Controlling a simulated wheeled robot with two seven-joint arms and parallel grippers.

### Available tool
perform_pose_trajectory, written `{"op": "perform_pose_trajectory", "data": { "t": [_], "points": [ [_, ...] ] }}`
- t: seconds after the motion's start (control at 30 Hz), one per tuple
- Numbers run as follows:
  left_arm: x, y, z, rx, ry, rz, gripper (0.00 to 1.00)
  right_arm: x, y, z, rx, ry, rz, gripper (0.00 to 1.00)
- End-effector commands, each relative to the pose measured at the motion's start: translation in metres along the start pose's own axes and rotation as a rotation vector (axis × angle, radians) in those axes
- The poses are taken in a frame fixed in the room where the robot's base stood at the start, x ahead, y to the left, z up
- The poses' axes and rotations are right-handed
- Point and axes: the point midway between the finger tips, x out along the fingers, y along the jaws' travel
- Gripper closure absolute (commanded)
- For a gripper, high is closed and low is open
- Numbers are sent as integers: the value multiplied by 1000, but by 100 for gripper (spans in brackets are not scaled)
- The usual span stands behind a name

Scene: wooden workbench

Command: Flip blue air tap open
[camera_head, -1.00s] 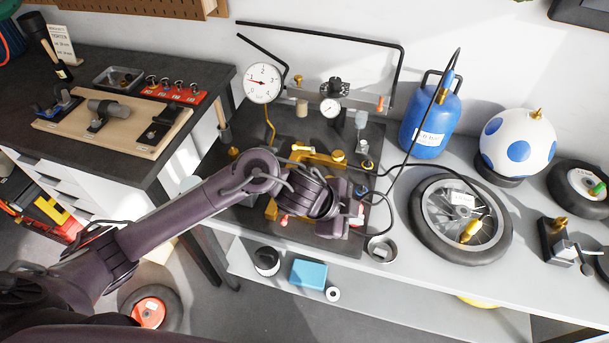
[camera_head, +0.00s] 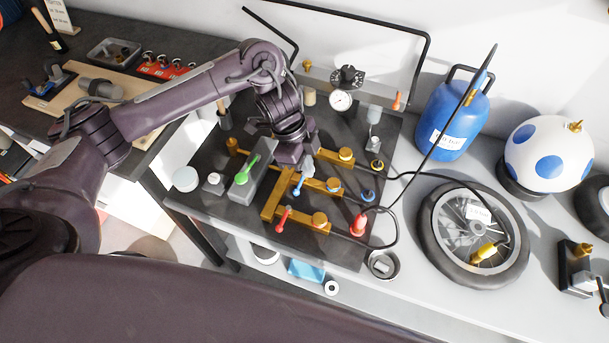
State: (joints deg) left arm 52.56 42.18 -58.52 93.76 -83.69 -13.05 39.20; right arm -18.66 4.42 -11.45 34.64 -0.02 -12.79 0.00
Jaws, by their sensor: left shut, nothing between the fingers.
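The blue air tap (camera_head: 303,176) has a light blue lever on the middle branch of a brass manifold (camera_head: 270,206). Its lever points up and slightly right in the picture, across the branch. My left gripper (camera_head: 298,157) is just behind the blue tap, pointing down, shut and empty. Its fingertips are small and partly hidden, so I cannot tell whether they touch the lever's far end. A red tap (camera_head: 284,218) is on the nearer branch. My right gripper is out of view.
A dark panel (camera_head: 222,205) carries the manifold. Behind are a small gauge (camera_head: 340,101) and a black knob (camera_head: 347,77). Black hoses run right towards a blue tank (camera_head: 452,122) and a wheel (camera_head: 446,254). A metal cup (camera_head: 383,264) sits at the panel's right edge.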

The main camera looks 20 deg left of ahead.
Motion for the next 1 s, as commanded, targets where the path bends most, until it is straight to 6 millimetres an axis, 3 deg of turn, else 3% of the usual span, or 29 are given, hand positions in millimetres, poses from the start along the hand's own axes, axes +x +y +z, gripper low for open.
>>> {"op": "perform_pose_trajectory", "data": {
  "t": [0.17, 0.3, 0.5, 0.7, 1.0],
  "points": [
    [28, 2, 0, -3, 4, 6, 100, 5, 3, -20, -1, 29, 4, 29],
    [54, 2, -1, -3, 1, 7, 100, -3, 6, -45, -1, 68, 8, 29],
    [96, 2, -1, -2, 0, 5, 100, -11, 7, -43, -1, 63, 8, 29],
    [80, 0, 24, -3, -2, 0, 100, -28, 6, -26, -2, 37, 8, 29],
    [77, 0, 35, -1, 0, 0, 100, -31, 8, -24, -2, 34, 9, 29]
  ]
}}
